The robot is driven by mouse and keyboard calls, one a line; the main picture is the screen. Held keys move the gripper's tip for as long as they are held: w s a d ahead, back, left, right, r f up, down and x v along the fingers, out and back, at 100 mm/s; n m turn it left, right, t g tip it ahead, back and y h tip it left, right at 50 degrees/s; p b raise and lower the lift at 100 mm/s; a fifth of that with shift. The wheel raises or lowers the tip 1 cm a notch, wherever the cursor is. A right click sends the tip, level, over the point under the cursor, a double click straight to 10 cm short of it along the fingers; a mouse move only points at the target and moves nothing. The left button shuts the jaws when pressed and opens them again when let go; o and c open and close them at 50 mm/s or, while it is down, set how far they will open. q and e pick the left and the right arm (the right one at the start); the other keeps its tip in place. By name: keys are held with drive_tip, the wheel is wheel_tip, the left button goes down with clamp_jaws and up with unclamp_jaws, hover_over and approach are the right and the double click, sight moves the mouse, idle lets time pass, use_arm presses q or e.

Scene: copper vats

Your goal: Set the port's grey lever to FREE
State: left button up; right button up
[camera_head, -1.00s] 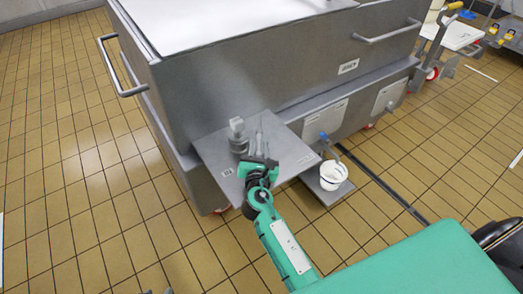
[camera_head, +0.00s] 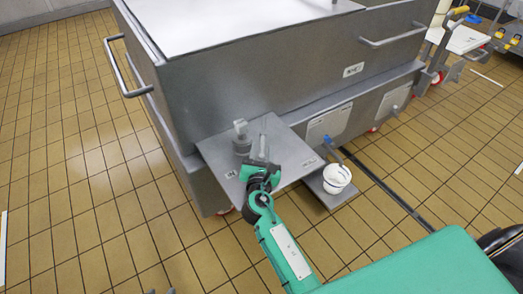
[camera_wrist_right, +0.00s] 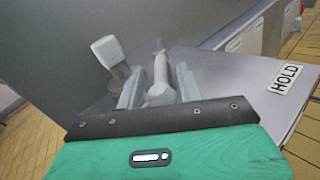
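The port's grey plate (camera_head: 290,170) juts from the front of the big grey vat. A grey lever (camera_wrist_right: 160,75) stands on it; its rounded near end lies between the fingers of my right gripper (camera_wrist_right: 158,88). The fingers are apart, one on each side of the lever, with narrow gaps; touch is not clear. In the head view my right gripper (camera_head: 262,150) covers the lower part of the lever. A HOLD label (camera_wrist_right: 286,79) is at the plate's right side. A left label (camera_head: 230,174) is too small to read. Two small grey tips, perhaps my left gripper (camera_head: 162,291), show at the bottom edge.
A grey block-topped fitting (camera_head: 241,137) stands just left of the lever. A white bucket (camera_head: 336,176) sits on a low shelf to the right, under a blue-handled tap. The vat (camera_head: 250,85) rises behind the plate. Tiled floor is open to the left.

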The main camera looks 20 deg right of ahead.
drive_tip(key=v, duration=1.3)
drive_tip(key=shift+s, duration=0.2)
